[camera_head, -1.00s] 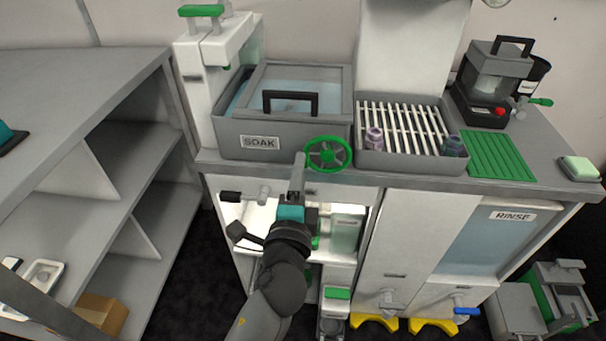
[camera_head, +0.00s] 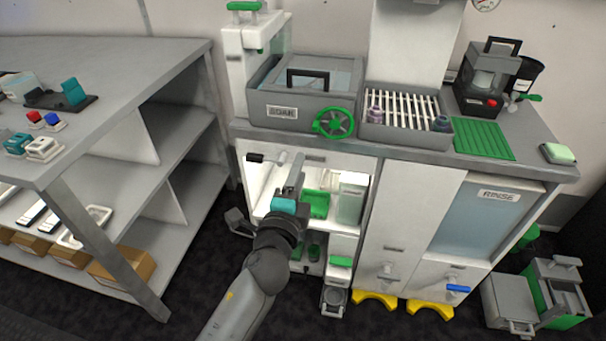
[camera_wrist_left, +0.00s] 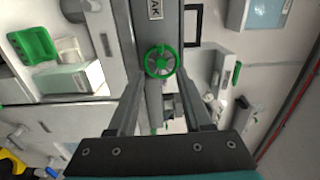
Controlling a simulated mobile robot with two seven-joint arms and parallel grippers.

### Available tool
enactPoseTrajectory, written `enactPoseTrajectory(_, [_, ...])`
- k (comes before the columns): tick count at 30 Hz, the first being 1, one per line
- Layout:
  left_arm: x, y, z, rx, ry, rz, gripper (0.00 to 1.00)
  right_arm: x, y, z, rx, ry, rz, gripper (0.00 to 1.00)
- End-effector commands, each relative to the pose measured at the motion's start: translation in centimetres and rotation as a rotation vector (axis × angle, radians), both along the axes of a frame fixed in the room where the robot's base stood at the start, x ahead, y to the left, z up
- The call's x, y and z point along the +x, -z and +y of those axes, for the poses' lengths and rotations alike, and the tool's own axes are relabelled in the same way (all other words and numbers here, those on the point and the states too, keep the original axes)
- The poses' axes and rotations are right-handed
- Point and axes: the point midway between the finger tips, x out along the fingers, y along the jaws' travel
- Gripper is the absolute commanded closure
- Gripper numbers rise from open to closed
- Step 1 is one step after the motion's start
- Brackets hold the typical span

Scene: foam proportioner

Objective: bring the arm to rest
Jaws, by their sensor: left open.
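My left gripper (camera_head: 296,172) is in the head view, in front of the open lit compartment under the counter. It also shows in the left wrist view (camera_wrist_left: 160,85), where its two fingers stand apart with nothing between them. The green handwheel (camera_head: 333,122) on the front of the SOAK tank (camera_head: 283,112) is above and right of the gripper in the head view. In the wrist view the handwheel (camera_wrist_left: 160,62) appears beyond the fingertips, apart from them. My right gripper is in neither view.
A grey shelf unit (camera_head: 130,265) stands on the left, with small items on top. A drying rack (camera_head: 400,103), a green mat (camera_head: 483,139) and the RINSE panel (camera_head: 500,215) are on the right. Yellow feet (camera_head: 375,301) stick out at floor level. Dark floor is open between shelf and cabinet.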

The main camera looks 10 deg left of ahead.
Motion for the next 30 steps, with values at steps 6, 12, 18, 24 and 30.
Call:
enactPoseTrajectory(6, [0.1, 0.0, 0.2, 0.0, 0.0, 0.0, 0.5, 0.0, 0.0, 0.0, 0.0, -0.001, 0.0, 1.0])
enactPoseTrajectory(12, [0.1, 0.0, 0.1, 0.001, 0.0, 0.0, 0.5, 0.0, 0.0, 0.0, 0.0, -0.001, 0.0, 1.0])
enactPoseTrajectory(18, [0.0, 0.6, 0.2, -0.009, 0.0, 0.017, 0.5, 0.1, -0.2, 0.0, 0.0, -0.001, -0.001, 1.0])
enactPoseTrajectory(24, [-1.6, 8.1, 0.6, -0.154, -0.009, 0.241, 0.5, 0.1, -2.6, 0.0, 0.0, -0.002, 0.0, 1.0])
enactPoseTrajectory(30, [-8.8, 20.2, 2.2, -0.431, -0.12, 0.61, 0.5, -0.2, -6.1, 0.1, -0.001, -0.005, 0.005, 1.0])
